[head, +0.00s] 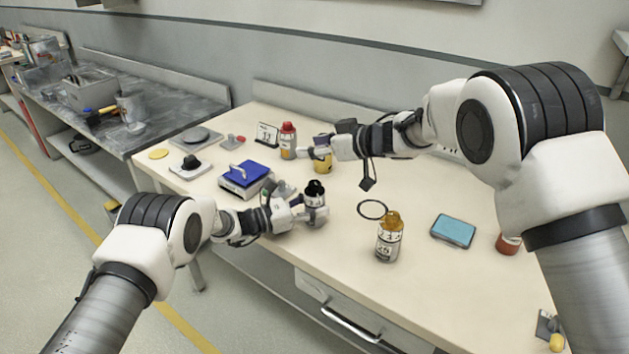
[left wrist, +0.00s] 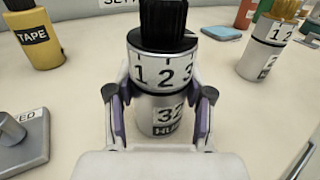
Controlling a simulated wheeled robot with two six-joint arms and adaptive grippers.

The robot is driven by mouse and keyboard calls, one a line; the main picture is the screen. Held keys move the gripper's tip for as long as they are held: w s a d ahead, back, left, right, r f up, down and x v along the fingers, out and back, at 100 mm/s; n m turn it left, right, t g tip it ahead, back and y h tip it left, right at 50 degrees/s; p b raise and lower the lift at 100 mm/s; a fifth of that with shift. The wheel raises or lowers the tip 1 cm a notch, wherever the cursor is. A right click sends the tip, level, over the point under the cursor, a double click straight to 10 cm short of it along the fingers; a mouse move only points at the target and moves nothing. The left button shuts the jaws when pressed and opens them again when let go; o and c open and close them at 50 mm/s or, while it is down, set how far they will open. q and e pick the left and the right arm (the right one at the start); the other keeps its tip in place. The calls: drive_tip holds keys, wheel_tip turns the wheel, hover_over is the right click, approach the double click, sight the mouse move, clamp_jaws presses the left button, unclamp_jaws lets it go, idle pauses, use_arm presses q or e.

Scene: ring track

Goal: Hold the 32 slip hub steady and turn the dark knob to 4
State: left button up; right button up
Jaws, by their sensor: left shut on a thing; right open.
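The 32 slip hub (left wrist: 166,120) stands upright on the table, a silver cylinder with a white ring showing 1, 2 and 3 and a dark knob (left wrist: 164,22) on top. In the head view the dark knob (head: 314,188) stands above my left gripper (head: 312,214). My left gripper's fingers (left wrist: 158,108) close on the hub from both sides, below the knob. My right gripper (head: 312,153) is open, behind the hub, at the yellow tape container (head: 323,166); I cannot tell whether they touch. Nothing of the right gripper shows in the left wrist view.
A similar hub with an amber knob (head: 389,240) stands front right. A black ring (head: 372,209), a blue pad (head: 453,231) and a red jar (head: 508,243) lie around it. A blue-topped scale (head: 246,178) is left of the hub; a red-capped bottle (head: 288,141) stands behind.

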use_arm(q)
drive_tip(key=o, duration=1.4)
drive_tip(key=shift+c, duration=0.2)
